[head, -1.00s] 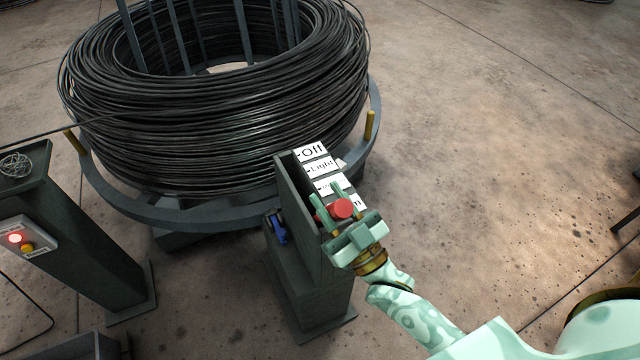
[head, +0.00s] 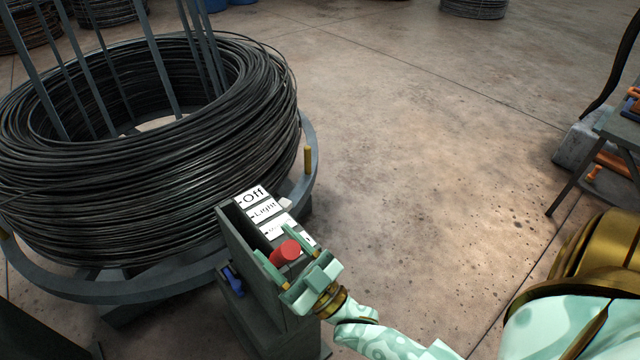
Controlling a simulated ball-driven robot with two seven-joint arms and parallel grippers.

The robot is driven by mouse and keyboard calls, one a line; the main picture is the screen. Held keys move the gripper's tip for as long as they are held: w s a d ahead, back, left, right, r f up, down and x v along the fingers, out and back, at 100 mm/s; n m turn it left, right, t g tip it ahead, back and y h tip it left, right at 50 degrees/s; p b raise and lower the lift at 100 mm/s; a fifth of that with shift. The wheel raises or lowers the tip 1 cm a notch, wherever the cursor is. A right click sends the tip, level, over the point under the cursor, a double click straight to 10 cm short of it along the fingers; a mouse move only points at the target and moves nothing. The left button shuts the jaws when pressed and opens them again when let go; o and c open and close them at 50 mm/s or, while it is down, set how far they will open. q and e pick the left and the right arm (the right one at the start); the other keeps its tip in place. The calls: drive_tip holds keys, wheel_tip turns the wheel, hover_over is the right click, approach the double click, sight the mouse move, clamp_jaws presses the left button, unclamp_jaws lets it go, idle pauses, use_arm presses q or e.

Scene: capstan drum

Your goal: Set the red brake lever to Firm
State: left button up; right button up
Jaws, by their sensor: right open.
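The red brake lever knob (head: 285,252) stands near the lower end of the label plate on the dark brake post (head: 265,300). The labels Off (head: 252,196) and Light (head: 265,210) are readable at the far end. A third label (head: 277,226) is partly readable, and the lowest one is mostly hidden by the knob and gripper. My right gripper (head: 283,263) is open, with its green fingers on either side of the red knob. I cannot tell whether they touch it. My left gripper is not in view.
A large coil of black wire (head: 150,170) sits on a grey ring stand with a yellow peg (head: 307,159) just behind the post. A blue clip (head: 233,281) is on the post's left side. A workbench (head: 615,125) stands at the far right. The floor between is clear.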

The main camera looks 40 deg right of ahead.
drive_tip(key=v, duration=1.6)
drive_tip(key=shift+s+f, duration=0.1)
